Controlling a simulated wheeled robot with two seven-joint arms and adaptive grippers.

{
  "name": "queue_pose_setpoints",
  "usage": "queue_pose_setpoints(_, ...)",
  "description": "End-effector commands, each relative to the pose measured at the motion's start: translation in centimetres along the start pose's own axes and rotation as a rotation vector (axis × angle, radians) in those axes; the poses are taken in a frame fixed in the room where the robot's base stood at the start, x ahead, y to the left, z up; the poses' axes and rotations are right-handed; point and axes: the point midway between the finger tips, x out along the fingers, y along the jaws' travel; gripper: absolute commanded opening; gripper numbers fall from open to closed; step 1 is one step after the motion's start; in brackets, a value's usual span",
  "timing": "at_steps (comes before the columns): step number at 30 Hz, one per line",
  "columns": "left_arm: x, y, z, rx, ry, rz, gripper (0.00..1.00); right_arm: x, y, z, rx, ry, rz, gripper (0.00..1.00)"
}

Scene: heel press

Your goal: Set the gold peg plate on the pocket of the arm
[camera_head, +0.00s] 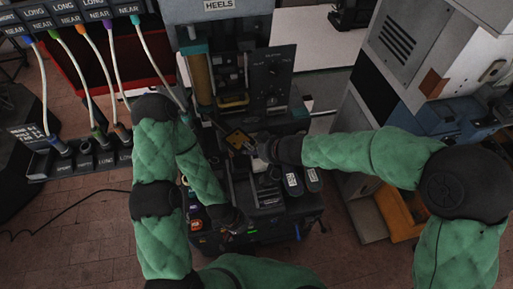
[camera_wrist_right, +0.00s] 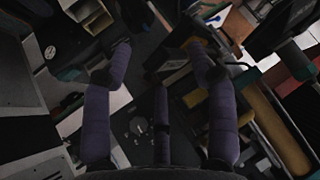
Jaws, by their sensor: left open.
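A small gold plate (camera_head: 238,139) shows on a dark square part at the middle of the machine, right at the tips of my right gripper (camera_head: 252,146). Gold patches (camera_wrist_right: 193,98) show beside and behind the right-hand finger there; I cannot tell which is the peg plate. Another yellow piece (camera_head: 233,101) lies below the gold cylinder. I cannot make out the arm's pocket clearly. My left gripper (camera_head: 236,222) is open and low over the machine's front.
The press head (camera_head: 217,8) marked HEELS stands at the back, with a dark dial panel (camera_head: 271,72) beside it. Labelled cans (camera_head: 292,182) stand right of centre. Cables hang at the left into a socket block (camera_head: 75,158). Grey cabinets (camera_head: 425,45) fill the right.

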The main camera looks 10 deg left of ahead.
Motion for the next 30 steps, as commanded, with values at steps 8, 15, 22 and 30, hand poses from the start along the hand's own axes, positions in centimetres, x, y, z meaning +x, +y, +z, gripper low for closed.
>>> queue_pose_setpoints(8, 0.0, 0.0, 0.0, 0.000, 0.000, 0.000, 0.65, -0.1, 0.0, 0.1, 0.001, -0.002, 0.000, 0.58)
queue_pose_setpoints(15, 0.0, 0.0, 0.0, 0.000, 0.000, 0.000, 0.65, -1.3, 0.1, -0.1, 0.001, 0.000, 0.001, 0.58)
queue_pose_setpoints(22, 0.0, 0.0, 0.0, 0.000, 0.000, 0.000, 0.65, -3.3, 0.0, 0.0, 0.001, -0.001, 0.001, 0.58)
queue_pose_setpoints(30, 0.0, 0.0, 0.0, 0.000, 0.000, 0.000, 0.65, -5.0, 0.1, -0.1, 0.001, 0.000, 0.001, 0.58)
